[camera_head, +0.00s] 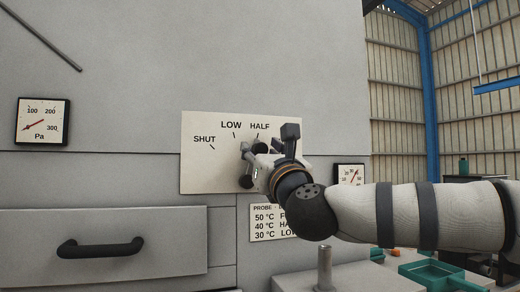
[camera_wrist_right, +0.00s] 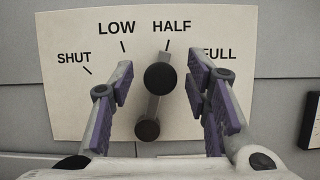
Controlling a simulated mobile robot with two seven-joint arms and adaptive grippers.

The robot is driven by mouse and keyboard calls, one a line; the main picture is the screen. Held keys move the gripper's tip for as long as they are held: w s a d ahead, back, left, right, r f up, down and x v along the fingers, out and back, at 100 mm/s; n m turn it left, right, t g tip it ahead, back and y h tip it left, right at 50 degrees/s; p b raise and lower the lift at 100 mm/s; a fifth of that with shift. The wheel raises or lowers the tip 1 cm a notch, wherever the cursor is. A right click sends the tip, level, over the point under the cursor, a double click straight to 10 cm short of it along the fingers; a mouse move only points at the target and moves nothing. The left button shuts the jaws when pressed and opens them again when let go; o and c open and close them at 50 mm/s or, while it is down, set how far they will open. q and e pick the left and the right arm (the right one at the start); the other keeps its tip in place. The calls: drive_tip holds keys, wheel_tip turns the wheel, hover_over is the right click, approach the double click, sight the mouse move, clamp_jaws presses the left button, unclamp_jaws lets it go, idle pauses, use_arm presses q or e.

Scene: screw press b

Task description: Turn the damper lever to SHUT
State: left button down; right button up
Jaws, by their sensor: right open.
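The damper lever (camera_wrist_right: 154,105) is a grey bar on a cream dial plate (camera_wrist_right: 70,120) marked SHUT, LOW, HALF and FULL. Its upper end points at about the HALF mark. A black round knob (camera_wrist_right: 160,76) sits near the top of the bar, and a smaller black round end (camera_wrist_right: 147,130) is at the bottom. My right gripper (camera_wrist_right: 162,64) is open, with one finger on each side of the lever and visible gaps to it. In the head view my right gripper (camera_head: 260,163) is in front of the plate (camera_head: 198,172) and hides FULL. My left gripper is not in view.
A pressure gauge (camera_head: 43,121) is on the grey panel at left, above a drawer (camera_head: 170,234) with a black handle (camera_head: 100,248). A second gauge (camera_head: 350,174) and a temperature card (camera_head: 266,222) are near my right arm. A metal post (camera_head: 324,268) stands below it.

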drive_tip(key=shift+w+a+r, duration=0.2)
drive_tip(key=shift+w, duration=0.45)
drive_tip(key=shift+c, duration=0.4)
clamp_jaws()
